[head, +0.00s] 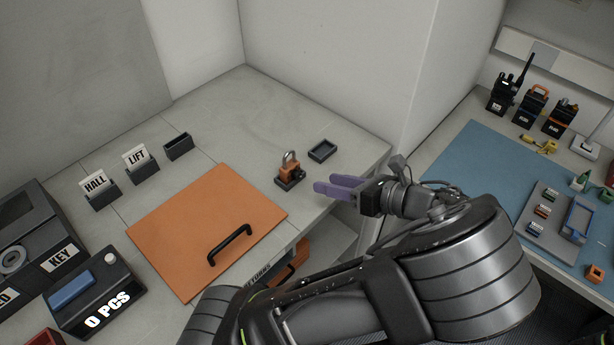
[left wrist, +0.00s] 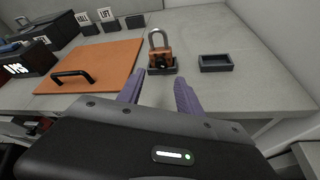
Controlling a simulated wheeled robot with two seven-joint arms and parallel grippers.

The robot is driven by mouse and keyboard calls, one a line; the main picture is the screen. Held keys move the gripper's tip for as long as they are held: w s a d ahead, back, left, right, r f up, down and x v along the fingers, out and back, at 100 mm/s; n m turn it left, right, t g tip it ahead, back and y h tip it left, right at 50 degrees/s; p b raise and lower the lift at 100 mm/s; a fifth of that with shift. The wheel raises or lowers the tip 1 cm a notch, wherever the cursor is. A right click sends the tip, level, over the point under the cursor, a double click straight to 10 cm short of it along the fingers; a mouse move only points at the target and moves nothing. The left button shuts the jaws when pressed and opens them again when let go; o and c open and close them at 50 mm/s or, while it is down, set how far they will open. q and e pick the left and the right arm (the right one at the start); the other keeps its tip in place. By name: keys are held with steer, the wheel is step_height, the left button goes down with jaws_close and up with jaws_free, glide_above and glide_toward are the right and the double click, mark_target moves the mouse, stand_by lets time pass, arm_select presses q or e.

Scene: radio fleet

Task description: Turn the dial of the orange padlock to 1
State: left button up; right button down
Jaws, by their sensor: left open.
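The orange padlock (head: 289,170) has a pale metal shackle and a dark dial on its front. It stands upright on a small dark base (head: 289,183) on the grey counter, right of the orange panel. It also shows in the left wrist view (left wrist: 161,53), between and beyond my purple fingertips. The dial (left wrist: 161,65) is too small to read. My left gripper (head: 326,186) is open and empty, a short way right of the padlock and apart from it. Its fingers point at the padlock in the left wrist view (left wrist: 159,88). My right gripper is not in view.
A small empty dark tray (head: 322,150) lies just right of the padlock. The orange panel (head: 205,225) with a black handle lies left. HALL and LIFT card holders stand behind it. Bare counter lies behind the padlock.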

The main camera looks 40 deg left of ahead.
mark_target(299, 177)
arm_select(q)
steer(key=p+x, duration=0.1)
steer(key=x, duration=0.6)
jaws_close()
stand_by(0.4)
